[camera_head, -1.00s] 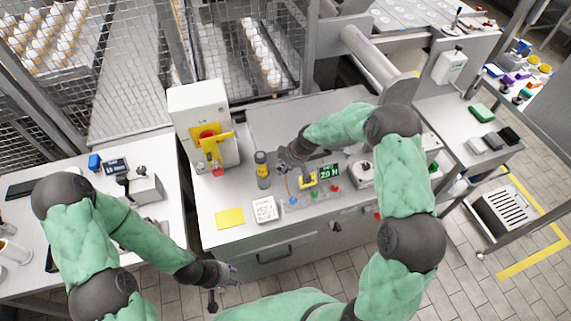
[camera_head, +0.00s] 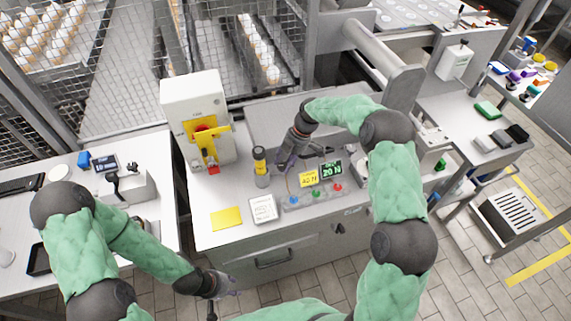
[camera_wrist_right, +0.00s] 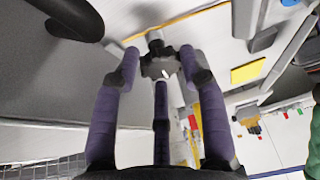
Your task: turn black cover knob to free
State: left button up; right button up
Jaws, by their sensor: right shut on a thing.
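The black knob (camera_wrist_right: 158,66) shows in the right wrist view as a dark, lobed piece with a small white mark, between my right gripper's fingers. My right gripper (camera_wrist_right: 158,50) has its purple fingers closed around it. In the head view my right gripper (camera_head: 284,163) points down at the grey worktop, right of a black and yellow cylinder (camera_head: 261,168); its own hand hides the knob there. The knob's turn position cannot be read. My left gripper (camera_head: 232,288) hangs empty in front of the cabinet, its small fingers apart.
A box with a red and yellow switch (camera_head: 204,134) stands left on the worktop (camera_head: 215,185).

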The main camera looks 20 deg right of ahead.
jog(key=shift+n+g, duration=0.3)
jog(key=shift+n, duration=0.5)
jog(key=o, duration=0.8)
jog(key=v, duration=1.2)
jog(key=shift+a, duration=0.15)
